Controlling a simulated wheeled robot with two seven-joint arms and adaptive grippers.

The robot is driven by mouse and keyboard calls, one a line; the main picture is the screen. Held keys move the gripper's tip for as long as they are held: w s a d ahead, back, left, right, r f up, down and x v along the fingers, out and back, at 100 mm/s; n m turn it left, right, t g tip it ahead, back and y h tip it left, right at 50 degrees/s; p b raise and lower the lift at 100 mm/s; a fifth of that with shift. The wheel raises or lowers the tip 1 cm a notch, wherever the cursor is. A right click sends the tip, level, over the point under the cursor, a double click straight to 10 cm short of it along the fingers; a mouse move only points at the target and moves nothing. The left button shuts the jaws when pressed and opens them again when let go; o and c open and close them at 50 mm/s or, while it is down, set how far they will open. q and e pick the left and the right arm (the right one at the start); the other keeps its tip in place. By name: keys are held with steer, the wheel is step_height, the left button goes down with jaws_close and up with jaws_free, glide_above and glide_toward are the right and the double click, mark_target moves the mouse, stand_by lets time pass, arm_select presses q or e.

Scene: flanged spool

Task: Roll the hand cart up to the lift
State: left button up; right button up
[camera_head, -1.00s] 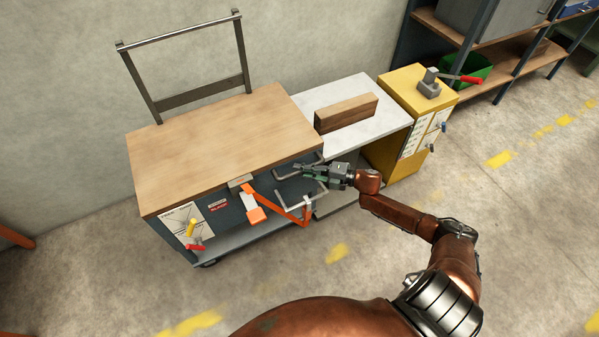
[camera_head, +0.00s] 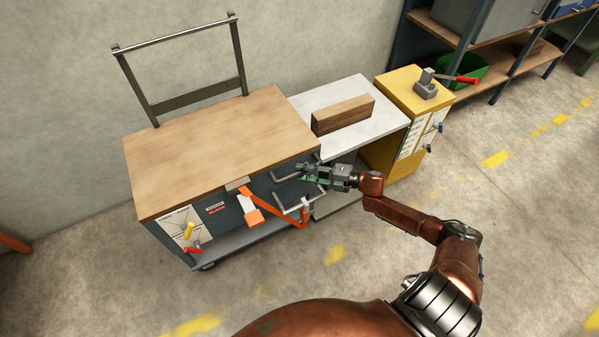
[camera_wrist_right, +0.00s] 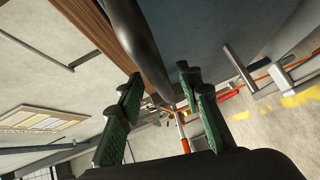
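The hand cart has a wooden top (camera_head: 215,150), a blue-grey body and a tall metal push frame (camera_head: 190,95) at its far left. Metal bar handles (camera_head: 315,190) stick out of its right front side. Beside it stands a low unit with a pale top (camera_head: 375,107) and a yellow cabinet (camera_head: 390,150); I cannot tell which part is the lift. My right gripper (camera_head: 320,175) is at the bar handles. In the right wrist view its green fingers (camera_wrist_right: 160,90) are apart, with a dark bar (camera_wrist_right: 132,35) ahead between them; contact is unclear. My left gripper is out of view.
A wooden block (camera_head: 342,115) lies on the pale top. An orange strap or lever (camera_head: 285,212) hangs on the cart's front. Shelving (camera_head: 490,50) stands at the back right. The floor in front is clear.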

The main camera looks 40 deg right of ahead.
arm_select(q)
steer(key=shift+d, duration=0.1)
arm_select(e)
steer(key=v, duration=1)
